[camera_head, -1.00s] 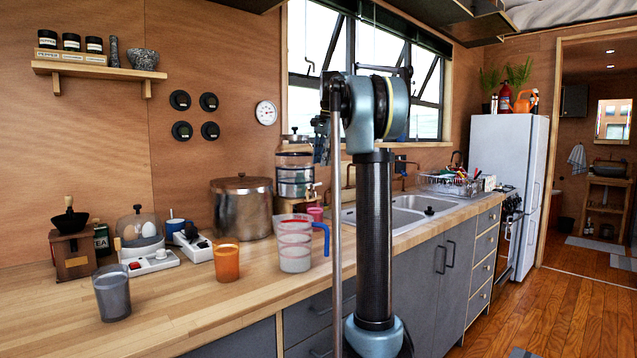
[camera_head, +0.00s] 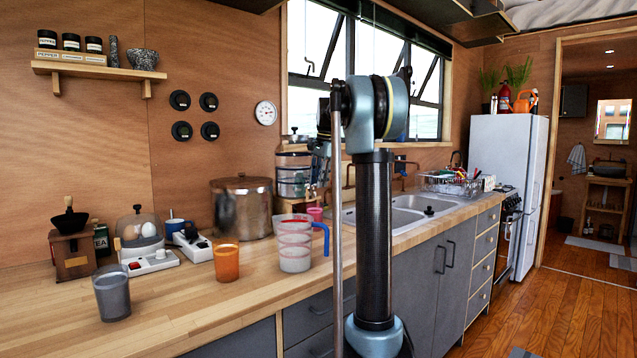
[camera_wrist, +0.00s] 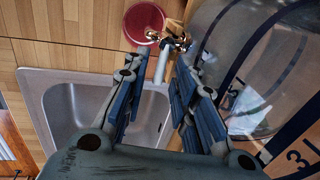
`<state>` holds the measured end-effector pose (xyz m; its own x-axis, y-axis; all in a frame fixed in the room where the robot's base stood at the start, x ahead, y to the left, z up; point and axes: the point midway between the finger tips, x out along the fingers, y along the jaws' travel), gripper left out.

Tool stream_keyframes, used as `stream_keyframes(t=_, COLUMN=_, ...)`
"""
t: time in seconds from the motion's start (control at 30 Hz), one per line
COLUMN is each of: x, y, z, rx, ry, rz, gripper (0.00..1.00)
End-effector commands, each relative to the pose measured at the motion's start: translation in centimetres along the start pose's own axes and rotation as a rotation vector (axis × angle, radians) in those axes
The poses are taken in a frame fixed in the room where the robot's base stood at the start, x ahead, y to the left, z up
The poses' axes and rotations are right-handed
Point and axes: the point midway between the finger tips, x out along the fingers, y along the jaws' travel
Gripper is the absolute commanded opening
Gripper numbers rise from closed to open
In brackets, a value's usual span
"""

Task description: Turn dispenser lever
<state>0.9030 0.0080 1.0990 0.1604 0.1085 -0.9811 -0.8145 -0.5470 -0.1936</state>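The dispenser is a clear banded container (camera_head: 291,182) on the counter left of the sink, partly hidden by my arm. In the wrist view its curved clear wall (camera_wrist: 255,65) fills the right side. Its small metal tap and lever (camera_wrist: 180,43) show at the top centre, beyond the fingertips. My gripper (camera_wrist: 160,75) is open and empty, with its fingers spread on either side of the picture line to the tap. I cannot tell whether a finger touches the lever. In the head view my gripper is mostly hidden beside the dispenser.
A pink-red cup (camera_wrist: 145,22) stands by the tap. The sink (camera_wrist: 90,110) lies to the left in the wrist view. A measuring jug (camera_head: 294,246), an orange cup (camera_head: 227,262) and a large metal pot (camera_head: 241,208) stand nearby on the counter.

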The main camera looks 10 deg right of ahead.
Motion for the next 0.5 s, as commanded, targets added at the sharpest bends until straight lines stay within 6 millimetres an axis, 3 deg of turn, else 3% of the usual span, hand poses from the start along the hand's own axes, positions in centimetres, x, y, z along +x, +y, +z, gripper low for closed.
stream_keyframes(t=0.1, x=0.0, y=-0.03, z=0.03, rx=0.0, ry=0.0, rz=0.0, gripper=0.0)
stream_keyframes(t=0.5, x=-0.05, y=0.02, z=0.16, rx=0.033, ry=0.006, rz=-0.001, gripper=0.0)
